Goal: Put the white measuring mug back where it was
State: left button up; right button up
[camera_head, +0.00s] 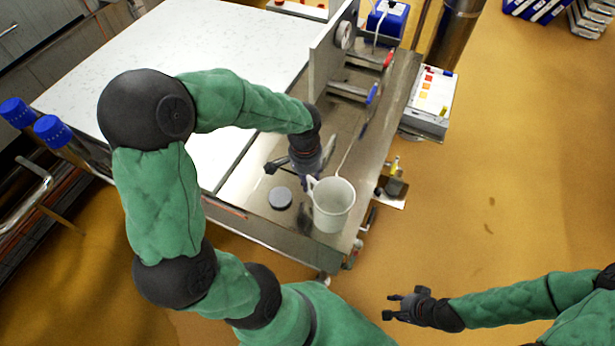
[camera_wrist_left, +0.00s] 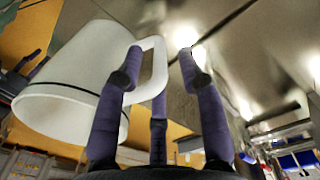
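The white measuring mug (camera_head: 334,208) stands upright on the steel table top near its right front edge, handle towards the left. It fills the left of the left wrist view (camera_wrist_left: 75,82). My left gripper (camera_head: 302,170) is at the handle side of the mug. In the left wrist view its fingers (camera_wrist_left: 160,68) are spread, with the handle showing between them; I cannot tell whether they touch it. My right gripper (camera_head: 390,307) is open and empty above the floor at the lower right, away from the table.
A dark round disc (camera_head: 280,198) lies on the steel top (camera_head: 247,180) left of the mug. An upright plate with a round dial (camera_head: 344,34) and coloured handles stands farther back. A white speckled counter (camera_head: 175,55) lies left. Right of the table is a box with coloured labels (camera_head: 432,98).

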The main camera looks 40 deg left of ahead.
pick_arm(q)
notch_tip(320, 180, up, 12)
jog(key=p, duration=0.3)
jog(key=shift+s+a+f+p, duration=0.15)
jog(key=shift+a+f+p, duration=0.1)
jog(key=shift+p, duration=0.1)
